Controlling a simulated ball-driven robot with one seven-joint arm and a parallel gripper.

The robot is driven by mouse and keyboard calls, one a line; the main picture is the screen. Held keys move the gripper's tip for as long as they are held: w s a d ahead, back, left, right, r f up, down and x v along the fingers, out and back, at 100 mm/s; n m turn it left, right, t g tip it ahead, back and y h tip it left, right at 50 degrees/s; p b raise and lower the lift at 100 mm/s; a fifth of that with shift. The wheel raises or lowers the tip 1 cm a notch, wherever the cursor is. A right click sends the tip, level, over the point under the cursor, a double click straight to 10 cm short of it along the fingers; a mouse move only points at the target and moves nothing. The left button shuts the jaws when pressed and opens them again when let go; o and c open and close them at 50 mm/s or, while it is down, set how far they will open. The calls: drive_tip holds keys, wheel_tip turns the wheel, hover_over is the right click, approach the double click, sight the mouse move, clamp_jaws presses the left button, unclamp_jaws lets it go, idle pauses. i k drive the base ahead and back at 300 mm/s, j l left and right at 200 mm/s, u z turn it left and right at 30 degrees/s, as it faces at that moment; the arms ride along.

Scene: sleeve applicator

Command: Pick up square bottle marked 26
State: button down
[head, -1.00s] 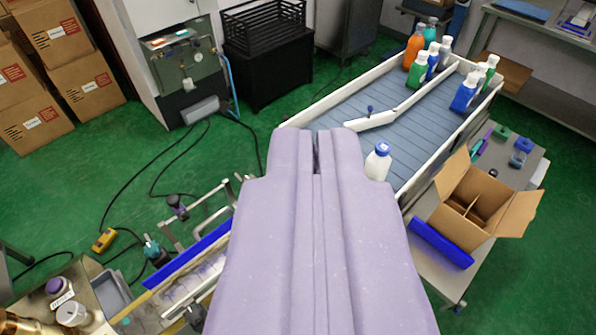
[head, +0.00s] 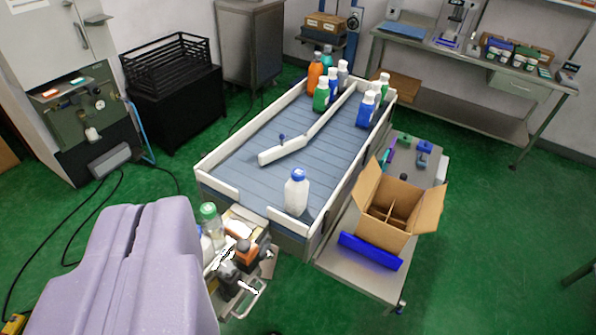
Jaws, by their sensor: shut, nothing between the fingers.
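No number 26 can be read on any bottle, so I cannot tell which one is marked so. A white bottle with a blue cap (head: 297,193) stands upright and alone at the near end of the conveyor (head: 232,168). Several bottles stand grouped at its far end, among them an orange one (head: 314,77), a green one (head: 321,96) and a blue one (head: 366,110). My pale lilac gripper (head: 152,215) is at the lower left, shut and empty. In the picture it lies left of the white bottle, apart from it.
Below the conveyor's near end is a cluttered stand with a green-capped bottle (head: 211,224). A white guide arm (head: 284,151) crosses the belt. Green floor is free at right.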

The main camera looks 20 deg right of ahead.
sight(297, 187)
drive_tip(key=i+l+z, duration=0.1)
drive_tip(key=i+l, duration=0.7)
drive_tip(key=i, duration=0.2)
drive_tip(key=i+l+z, duration=0.15)
drive_tip(key=i+l, duration=0.2)
drive_tip(key=i, duration=0.2)
